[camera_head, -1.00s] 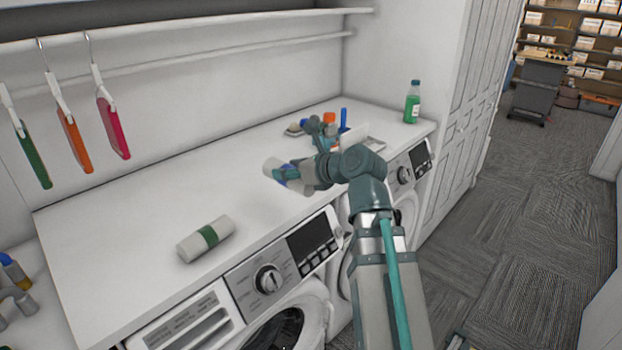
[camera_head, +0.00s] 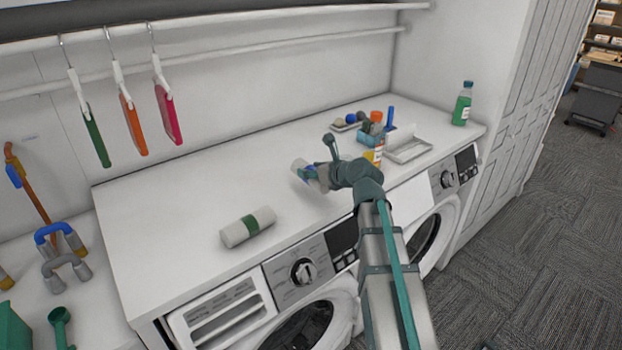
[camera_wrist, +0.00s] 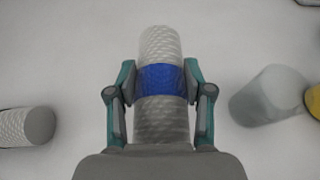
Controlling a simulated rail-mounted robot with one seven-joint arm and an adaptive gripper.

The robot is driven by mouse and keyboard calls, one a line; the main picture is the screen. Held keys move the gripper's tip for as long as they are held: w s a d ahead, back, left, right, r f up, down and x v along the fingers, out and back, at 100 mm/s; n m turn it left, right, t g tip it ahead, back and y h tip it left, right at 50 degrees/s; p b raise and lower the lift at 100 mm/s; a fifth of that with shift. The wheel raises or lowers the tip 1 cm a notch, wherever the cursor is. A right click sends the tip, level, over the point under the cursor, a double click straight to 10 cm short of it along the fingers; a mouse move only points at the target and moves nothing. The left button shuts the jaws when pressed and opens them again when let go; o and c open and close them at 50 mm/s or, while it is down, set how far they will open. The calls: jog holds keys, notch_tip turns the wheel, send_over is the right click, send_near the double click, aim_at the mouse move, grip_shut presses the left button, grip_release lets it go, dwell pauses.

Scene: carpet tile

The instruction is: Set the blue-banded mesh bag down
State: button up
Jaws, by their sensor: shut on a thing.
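The blue-banded mesh bag (camera_head: 300,167) is a pale roll with a blue band around its middle.
A similar green-banded roll (camera_head: 235,234) lies to the left on the counter.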

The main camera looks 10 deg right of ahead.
aim_at(311, 180)
jog(key=shift+w+a+f, duration=0.1)
jog(key=shift+w+f, duration=0.2)
jog(key=shift+f+p, duration=0.5)
jog(key=shift+f, duration=1.05)
jog(key=shift+f, duration=0.1)
jog(key=o, duration=1.1)
jog(key=shift+o, duration=0.2)
jog(key=b+v, duration=0.1)
jog(key=v, duration=1.1)
jog(key=shift+b, duration=0.4)
